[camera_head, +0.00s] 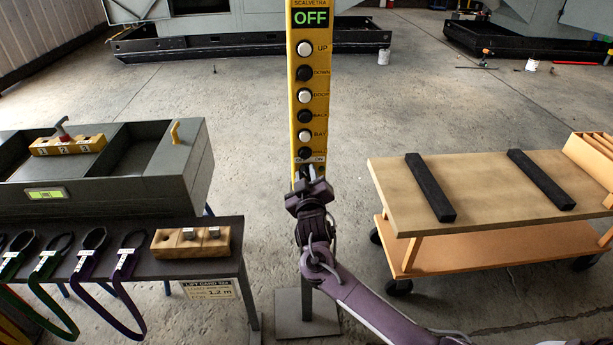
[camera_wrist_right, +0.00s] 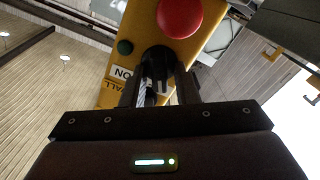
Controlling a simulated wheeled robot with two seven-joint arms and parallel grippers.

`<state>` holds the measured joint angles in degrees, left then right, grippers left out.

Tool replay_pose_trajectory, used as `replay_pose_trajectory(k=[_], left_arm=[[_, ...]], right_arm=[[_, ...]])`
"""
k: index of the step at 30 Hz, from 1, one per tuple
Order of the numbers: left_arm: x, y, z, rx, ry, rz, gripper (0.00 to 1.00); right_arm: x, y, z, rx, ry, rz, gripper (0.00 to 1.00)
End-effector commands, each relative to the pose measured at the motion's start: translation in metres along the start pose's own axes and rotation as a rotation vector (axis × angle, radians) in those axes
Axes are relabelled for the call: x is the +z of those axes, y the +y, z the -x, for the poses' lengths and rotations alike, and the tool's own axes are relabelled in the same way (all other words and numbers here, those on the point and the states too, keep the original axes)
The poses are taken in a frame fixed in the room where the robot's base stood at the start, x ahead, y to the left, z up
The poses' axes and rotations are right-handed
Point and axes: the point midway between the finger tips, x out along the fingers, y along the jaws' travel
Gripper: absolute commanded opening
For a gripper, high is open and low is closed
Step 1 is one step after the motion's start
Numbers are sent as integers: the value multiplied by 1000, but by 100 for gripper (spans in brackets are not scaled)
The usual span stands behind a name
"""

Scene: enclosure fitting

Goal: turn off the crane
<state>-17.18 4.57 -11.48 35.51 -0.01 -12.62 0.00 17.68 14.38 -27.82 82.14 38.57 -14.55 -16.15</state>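The yellow crane control post (camera_head: 292,110) stands upright in the middle of the head view. Its display (camera_head: 310,18) reads OFF in green, above a column of black and white buttons. My right gripper (camera_head: 311,173) is at the post's lower end and hides part of it. The fingers stand apart just below the knob; contact cannot be made out. My left gripper is not in view.
A dark table (camera_head: 236,232) with looped straps and a wooden block (camera_head: 190,243) is at left, with a grey tray (camera_head: 180,160) behind. A wooden cart (camera_head: 480,185) with two black bars stands at right. Open concrete floor lies behind the post.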

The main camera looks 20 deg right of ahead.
Motion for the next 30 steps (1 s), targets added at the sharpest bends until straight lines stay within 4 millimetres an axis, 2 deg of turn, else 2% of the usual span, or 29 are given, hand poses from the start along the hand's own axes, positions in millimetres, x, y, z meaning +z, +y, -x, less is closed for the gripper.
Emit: replay_pose_trajectory(k=[12, 17, 24, 30], left_arm=[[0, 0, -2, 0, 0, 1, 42], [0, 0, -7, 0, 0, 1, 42], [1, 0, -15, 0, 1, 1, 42], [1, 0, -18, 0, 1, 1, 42]], right_arm=[[1, -1, 4, -1, -1, -1, 36], [2, -2, 24, -2, 1, -2, 36], [2, -2, 63, -3, 0, -2, 36], [1, 0, 77, 0, 0, -1, 36]])
